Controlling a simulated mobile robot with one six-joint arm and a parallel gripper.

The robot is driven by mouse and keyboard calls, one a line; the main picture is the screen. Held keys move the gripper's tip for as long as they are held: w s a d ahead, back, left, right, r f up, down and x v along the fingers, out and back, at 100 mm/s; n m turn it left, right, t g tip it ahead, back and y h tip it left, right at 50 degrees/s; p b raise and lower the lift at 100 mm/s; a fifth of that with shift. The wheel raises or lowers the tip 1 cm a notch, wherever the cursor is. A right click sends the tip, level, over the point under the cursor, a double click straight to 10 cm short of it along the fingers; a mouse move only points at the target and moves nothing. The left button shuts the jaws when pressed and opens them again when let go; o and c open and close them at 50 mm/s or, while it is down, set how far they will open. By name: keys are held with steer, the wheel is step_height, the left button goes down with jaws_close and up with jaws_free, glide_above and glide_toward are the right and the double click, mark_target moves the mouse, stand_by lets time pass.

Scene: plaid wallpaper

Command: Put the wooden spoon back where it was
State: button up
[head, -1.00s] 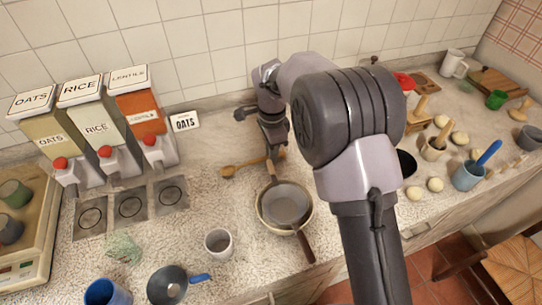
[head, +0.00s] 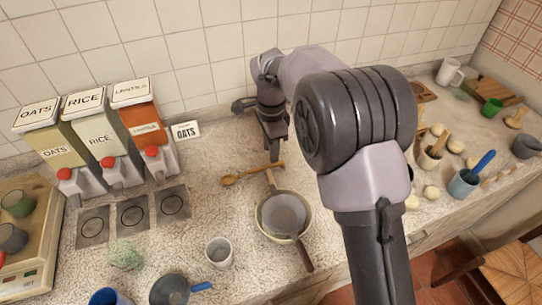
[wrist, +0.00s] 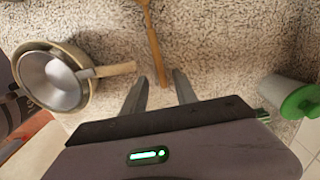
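The wooden spoon (head: 253,174) lies on the speckled counter, its bowl to the left, behind the pan. In the wrist view, its handle (wrist: 153,40) runs down from the top edge, and its end shows between my fingertips. My gripper (head: 273,157) points down at the handle end of the spoon. In the wrist view, my gripper (wrist: 161,77) is open, with a finger on either side of the handle and a visible gap. I cannot tell how high the fingertips are above the counter.
Nested pans (head: 283,216) stand just in front of the spoon. Dispensers (head: 100,140) and an OATS card (head: 186,131) stand left. A grey cup (head: 219,252) and a blue-handled pan (head: 170,289) are at the front. A green-lidded container (wrist: 300,102) shows in the wrist view.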

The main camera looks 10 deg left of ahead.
steer(key=s+d+r+n+t+y, duration=0.1)
steer(key=s+d+r, duration=0.25)
steer(key=r, duration=0.35)
steer(key=s+d+r+n+p, duration=0.1)
steer(key=s+d+r, duration=0.2)
steer(key=d+r, duration=0.25)
steer(key=s+d+r+n+t+y, duration=0.1)
steer(key=s+d+r, duration=0.25)
steer(key=r, duration=0.35)
steer(key=s+d+n+t, duration=0.2)
steer(key=s+d, duration=0.2)
steer(key=s, duration=0.4)
steer(key=s+d+n+t, duration=0.1)
steer(key=s+d, duration=0.3)
steer(key=s, duration=0.4)
steer(key=shift+s+d+f+n+t, duration=0.35)
steer(key=shift+s+f+n+t, duration=0.1)
steer(key=shift+n, duration=0.15)
